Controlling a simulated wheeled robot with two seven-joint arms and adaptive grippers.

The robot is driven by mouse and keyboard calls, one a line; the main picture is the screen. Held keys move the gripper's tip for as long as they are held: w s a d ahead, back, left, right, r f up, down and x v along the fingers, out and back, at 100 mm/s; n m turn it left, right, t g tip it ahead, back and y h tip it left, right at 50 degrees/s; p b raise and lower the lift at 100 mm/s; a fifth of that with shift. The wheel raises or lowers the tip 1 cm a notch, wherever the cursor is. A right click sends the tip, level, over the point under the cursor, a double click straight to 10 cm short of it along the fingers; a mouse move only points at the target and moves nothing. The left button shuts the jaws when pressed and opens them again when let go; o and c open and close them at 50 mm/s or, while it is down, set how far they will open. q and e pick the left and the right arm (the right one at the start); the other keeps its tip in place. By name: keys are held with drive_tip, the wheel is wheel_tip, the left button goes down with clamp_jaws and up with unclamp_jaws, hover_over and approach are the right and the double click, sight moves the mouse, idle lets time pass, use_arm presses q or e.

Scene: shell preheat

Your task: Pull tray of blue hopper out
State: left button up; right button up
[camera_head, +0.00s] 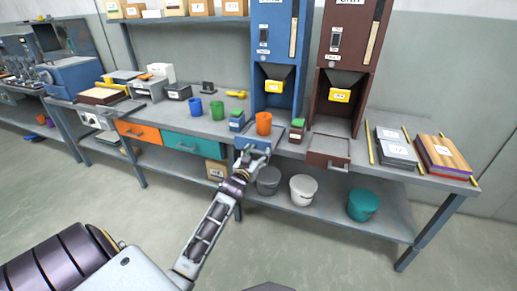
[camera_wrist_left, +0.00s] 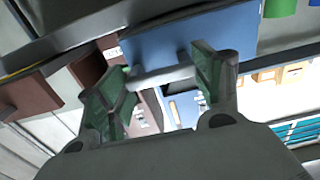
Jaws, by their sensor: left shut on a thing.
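The blue hopper (camera_head: 271,60) stands at the back of the bench with a yellow labelled flap at its outlet. Its blue tray (camera_head: 258,138) lies below it at the bench's front edge. It also shows as a blue panel in the left wrist view (camera_wrist_left: 190,35). My left gripper (camera_head: 254,158) is at the tray's front. In the wrist view, my left fingers (camera_wrist_left: 160,88) are shut on the grey bar handle (camera_wrist_left: 165,76). An orange cup (camera_head: 264,123) stands upright at the tray; its exact footing is unclear. My right gripper is out of view.
The brown hopper (camera_head: 345,70) and its tray (camera_head: 328,148) are to the right. Blue (camera_head: 217,110) and green (camera_head: 196,106) cups stand left. Small blue-green (camera_head: 237,121) and brown-green (camera_head: 297,129) boxes flank the orange cup. Floor in front is open.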

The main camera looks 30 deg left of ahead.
use_arm(q)
drive_tip(key=shift+s+f, duration=0.1)
drive_tip(key=shift+f, duration=0.05)
drive_tip(key=shift+d, duration=0.1)
drive_tip(key=o, duration=1)
drive_tip(key=shift+f, duration=0.1)
drive_tip(key=o, duration=0.4)
drive_tip(key=shift+s+r, duration=0.25)
drive_tip(key=shift+o, duration=0.2)
drive_tip(key=shift+w, duration=0.1)
drive_tip(key=v, duration=1.2)
drive_tip(key=shift+f, duration=0.1)
